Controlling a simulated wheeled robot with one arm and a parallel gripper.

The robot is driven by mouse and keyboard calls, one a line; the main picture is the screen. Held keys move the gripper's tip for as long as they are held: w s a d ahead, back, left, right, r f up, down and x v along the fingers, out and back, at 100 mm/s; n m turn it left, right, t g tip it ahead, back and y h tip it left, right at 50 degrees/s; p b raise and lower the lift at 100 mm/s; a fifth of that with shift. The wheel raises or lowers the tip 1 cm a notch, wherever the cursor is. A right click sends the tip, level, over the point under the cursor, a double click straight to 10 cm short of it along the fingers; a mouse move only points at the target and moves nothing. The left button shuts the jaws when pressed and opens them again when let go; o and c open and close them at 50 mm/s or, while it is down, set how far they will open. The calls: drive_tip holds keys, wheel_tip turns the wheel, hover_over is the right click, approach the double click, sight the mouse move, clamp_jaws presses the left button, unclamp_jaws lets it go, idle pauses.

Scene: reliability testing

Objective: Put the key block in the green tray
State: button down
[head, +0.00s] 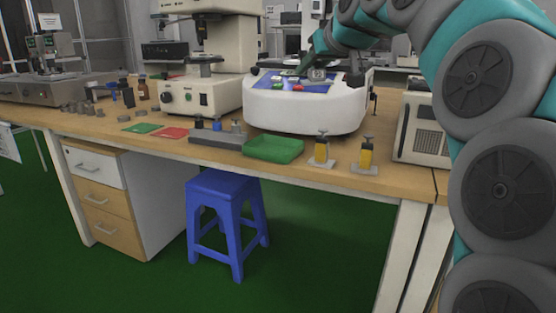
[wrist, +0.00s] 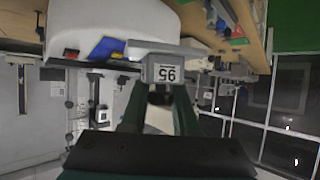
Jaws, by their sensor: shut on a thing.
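My gripper (wrist: 158,98) is shut on a grey block (wrist: 165,68) that has a wide flat plate and a pale label with digits. I cannot tell for sure from its look that this is the key block. In the head view my gripper (head: 306,66) is over the white rounded machine (head: 305,108), close to its blue panel. Part of a grey piece shows there, too small to make out. The green tray (head: 273,150) lies on the wooden bench in front of the machine, nearer its front edge. It looks empty.
Two yellow-and-black pieces on grey plates (head: 321,150) stand right of the tray. A long grey holder (head: 221,138) with small knobbed pieces is left of it. Red (head: 171,133) and green mats lie further left. A beige box (head: 415,128) stands at the right.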

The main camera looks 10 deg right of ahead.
drive_tip(key=a+f+n+y+b, duration=0.2)
drive_tip(key=a+f+y+b, duration=0.1)
drive_tip(key=a+f, duration=1.2)
approach(260, 141)
drive_tip(key=shift+g, duration=0.4)
drive_tip(key=w, duration=0.1)
drive_tip(key=w+a+r, duration=0.1)
drive_tip(key=w+r, duration=0.1)
drive_tip(key=w, duration=0.1)
drive_tip(key=shift+a+r+b, duration=0.1)
drive_tip(key=shift+a+b, duration=0.1)
drive_tip(key=shift+b, duration=0.15)
drive_tip(key=shift+f, duration=1.75)
drive_tip(key=shift+f+b, duration=0.1)
drive_tip(key=shift+b, duration=0.25)
drive_tip(key=c, duration=0.9)
unclamp_jaws()
drive_tip(key=shift+c, duration=0.2)
